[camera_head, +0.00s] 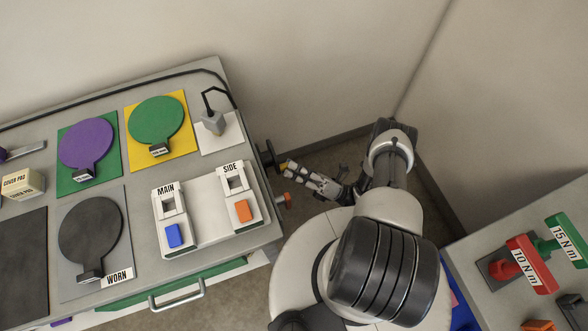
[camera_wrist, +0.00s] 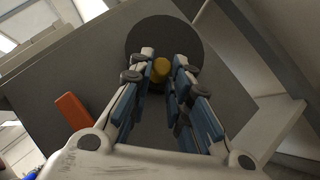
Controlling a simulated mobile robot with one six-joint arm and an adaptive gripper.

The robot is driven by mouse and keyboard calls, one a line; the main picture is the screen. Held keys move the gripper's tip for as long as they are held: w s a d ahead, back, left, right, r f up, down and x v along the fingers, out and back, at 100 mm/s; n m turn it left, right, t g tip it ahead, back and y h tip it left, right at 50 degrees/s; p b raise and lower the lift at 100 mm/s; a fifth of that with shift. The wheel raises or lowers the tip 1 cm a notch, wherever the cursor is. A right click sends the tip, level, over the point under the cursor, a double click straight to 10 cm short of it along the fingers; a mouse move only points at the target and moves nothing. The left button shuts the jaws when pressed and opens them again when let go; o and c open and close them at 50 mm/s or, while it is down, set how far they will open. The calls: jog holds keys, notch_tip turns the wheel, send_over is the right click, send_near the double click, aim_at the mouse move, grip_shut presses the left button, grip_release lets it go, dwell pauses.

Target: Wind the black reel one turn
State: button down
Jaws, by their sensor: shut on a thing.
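The black reel (camera_head: 267,157) is mounted on the right end face of the grey cart and shows nearly edge-on in the head view. In the wrist view the reel (camera_wrist: 145,32) is a dark disc seen from the front. Its yellow handle (camera_wrist: 160,65) sticks out towards me, low on the disc. My gripper (camera_head: 289,168) reaches in from the right, and its two fingers (camera_wrist: 163,73) are shut on the yellow handle from both sides. The fingers and my gripper hide part of the handle and the lower rim of the reel.
An orange handle (camera_head: 286,200) juts from the same end face and also shows in the wrist view (camera_wrist: 73,115), left of my fingers. The cart top holds MAIN and SIDE switches (camera_head: 215,207) and coloured paddles (camera_head: 155,121). Walls stand close behind my arm. Another bench (camera_head: 470,256) is at right.

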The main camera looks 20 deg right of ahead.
jog(key=c, duration=1.5)
grip_release()
jog(key=shift+v, duration=3.75)
